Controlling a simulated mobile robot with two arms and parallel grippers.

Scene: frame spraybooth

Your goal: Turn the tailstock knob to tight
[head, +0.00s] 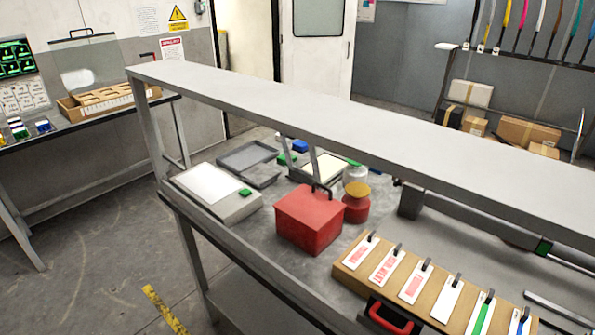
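A grey metal bench (245,240) with a long raised shelf (350,100) crosses the view. Under the shelf at the right, a long grey bar-like fixture (460,222) lies on the bench, with a dark upright block (410,201) at its left end. A small dark part (398,183) shows beside that block, but it is too small to tell whether it is the tailstock knob. A green-marked part (543,247) sits at the fixture's right end. The shelf hides some of the fixture. Neither of my grippers is in view.
Open floor (95,250) lies at the left.

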